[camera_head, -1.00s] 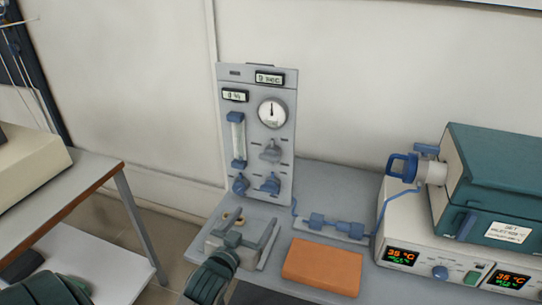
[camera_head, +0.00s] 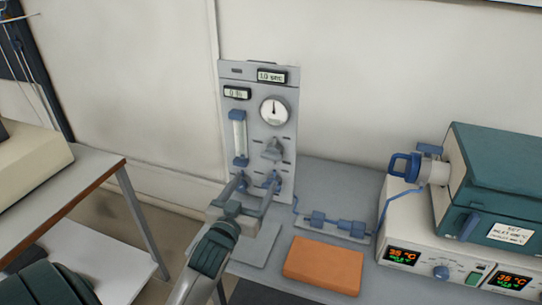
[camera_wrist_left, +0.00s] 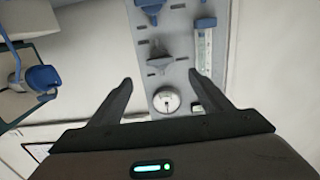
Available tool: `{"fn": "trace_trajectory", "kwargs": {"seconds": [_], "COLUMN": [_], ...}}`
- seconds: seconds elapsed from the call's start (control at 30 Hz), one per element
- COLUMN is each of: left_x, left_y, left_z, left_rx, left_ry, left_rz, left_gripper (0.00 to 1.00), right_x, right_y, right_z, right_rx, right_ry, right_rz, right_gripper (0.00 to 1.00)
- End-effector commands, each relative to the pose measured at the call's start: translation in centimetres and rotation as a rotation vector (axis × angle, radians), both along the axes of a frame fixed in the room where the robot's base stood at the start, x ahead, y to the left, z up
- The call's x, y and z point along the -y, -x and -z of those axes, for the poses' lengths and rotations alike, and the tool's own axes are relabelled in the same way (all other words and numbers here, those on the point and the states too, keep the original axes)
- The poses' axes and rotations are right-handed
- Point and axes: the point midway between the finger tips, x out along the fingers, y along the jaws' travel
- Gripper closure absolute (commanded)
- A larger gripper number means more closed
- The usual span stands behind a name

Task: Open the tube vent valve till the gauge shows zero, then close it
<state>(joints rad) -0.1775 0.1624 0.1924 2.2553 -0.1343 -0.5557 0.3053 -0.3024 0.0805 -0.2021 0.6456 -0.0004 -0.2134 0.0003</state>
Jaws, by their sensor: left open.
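A grey upright panel (camera_head: 235,75) stands behind the bench. It bears a round white gauge (camera_head: 273,110) with its needle pointing roughly up; the scale is too small to read. Below are a grey knob (camera_head: 273,149) and two blue knobs low down, the right one (camera_head: 273,180) partly hidden by my gripper. I cannot tell which is the tube vent valve. My left gripper (camera_head: 256,186) is open, its fingers reaching to the blue knobs, contact unclear. In the left wrist view the gauge (camera_wrist_left: 167,100) and grey knob (camera_wrist_left: 157,58) appear inverted between the open fingers. My right gripper is not in view.
The panel also has a flow tube (camera_head: 240,137) and small displays, the upper (camera_head: 272,76) reading about 10 sec. On the bench are an orange block (camera_head: 323,264) and blue fittings (camera_head: 337,225). A green furnace (camera_head: 500,185) stands right. A side table (camera_head: 75,185) is left.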

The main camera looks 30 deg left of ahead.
Motion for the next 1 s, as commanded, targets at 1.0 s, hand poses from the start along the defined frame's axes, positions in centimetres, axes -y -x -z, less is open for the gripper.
{"fn": "trace_trajectory", "kwargs": {"seconds": [1.0], "left_x": [-3.3], "left_y": [-14.0], "left_z": [0.0], "left_rx": [-0.001], "left_ry": [0.0], "left_rz": [0.0], "left_gripper": [0.28], "right_x": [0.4], "right_y": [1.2], "right_z": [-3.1], "right_rx": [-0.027], "right_ry": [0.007], "right_rz": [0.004], "right_gripper": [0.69]}}
